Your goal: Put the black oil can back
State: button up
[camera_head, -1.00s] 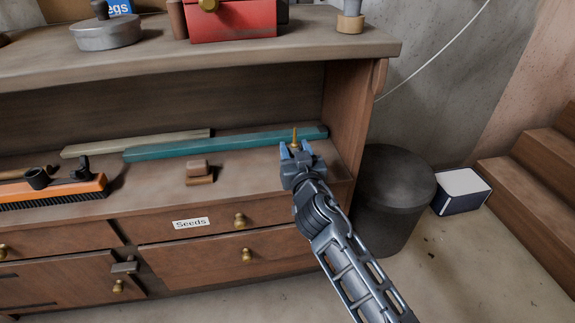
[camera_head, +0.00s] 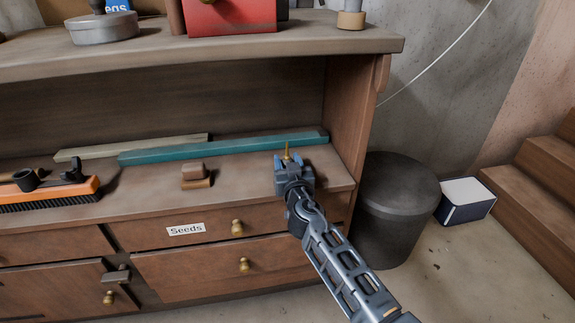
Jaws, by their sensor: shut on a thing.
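My gripper (camera_head: 289,174) is over the right end of the workbench's lower shelf, in front of the teal bar. It is shut on the oil can, of which a thin brass spout (camera_head: 287,151) sticks up beyond the jaws. The can's dark body is mostly hidden by the jaws and wrist. I cannot tell whether the can touches the shelf (camera_head: 330,166).
A teal bar (camera_head: 225,148) lies along the back of the shelf. A small brown wooden block (camera_head: 195,175) stands left of the gripper. An orange brush (camera_head: 60,193) lies farther left. The cabinet side wall (camera_head: 352,115) and a dark bin (camera_head: 398,200) are to the right.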

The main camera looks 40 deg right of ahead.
jog(key=shift+f, duration=0.15)
jog(key=o, duration=1.1)
jog(key=shift+r, duration=0.3)
jog(key=shift+b+v, duration=0.45)
jog(key=shift+v, duration=5.55)
